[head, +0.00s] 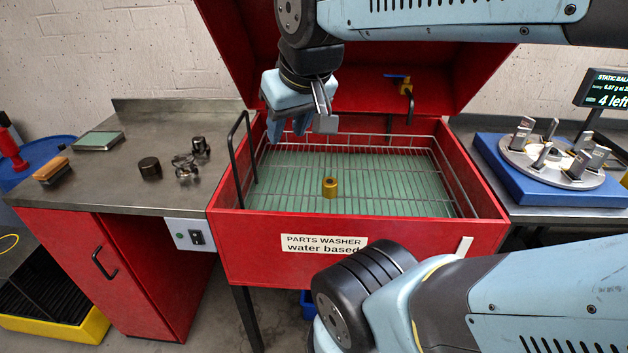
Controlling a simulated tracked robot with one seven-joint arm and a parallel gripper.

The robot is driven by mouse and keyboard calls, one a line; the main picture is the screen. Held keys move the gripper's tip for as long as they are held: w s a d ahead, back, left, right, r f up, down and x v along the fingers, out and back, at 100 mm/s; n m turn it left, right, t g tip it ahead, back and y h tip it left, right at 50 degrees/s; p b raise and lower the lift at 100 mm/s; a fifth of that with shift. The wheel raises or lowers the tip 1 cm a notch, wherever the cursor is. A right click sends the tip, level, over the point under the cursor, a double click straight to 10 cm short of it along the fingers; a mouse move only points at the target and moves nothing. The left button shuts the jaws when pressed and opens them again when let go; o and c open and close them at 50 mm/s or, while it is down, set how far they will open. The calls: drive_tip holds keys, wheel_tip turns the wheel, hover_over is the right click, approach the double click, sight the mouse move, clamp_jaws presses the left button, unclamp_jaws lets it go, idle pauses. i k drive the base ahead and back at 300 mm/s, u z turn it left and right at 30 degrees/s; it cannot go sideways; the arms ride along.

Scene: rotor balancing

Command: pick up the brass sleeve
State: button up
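The brass sleeve (330,187) is a small gold-coloured cylinder with a dark hole in its top. It stands upright on the wire basket floor inside the red parts washer, near the middle. My gripper (301,127) hangs above the washer's back left area, higher than the sleeve and to its left in the picture. Its fingers look apart, with nothing seen between them. It does not touch the sleeve.
The washer's wire basket (420,140) has raised sides, and a black handle (242,160) stands at its left. The raised red lid (440,85) is behind. Dark metal parts (186,167) lie on the left bench. A blue balancing stand (490,150) is at right.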

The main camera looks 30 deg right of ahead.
sight(328, 183)
drive_tip(key=z, duration=1.15)
drive_tip(key=k, duration=1.1)
drive_tip(key=u, duration=1.1)
drive_tip(key=i, duration=1)
drive_tip(key=z, duration=0.1)
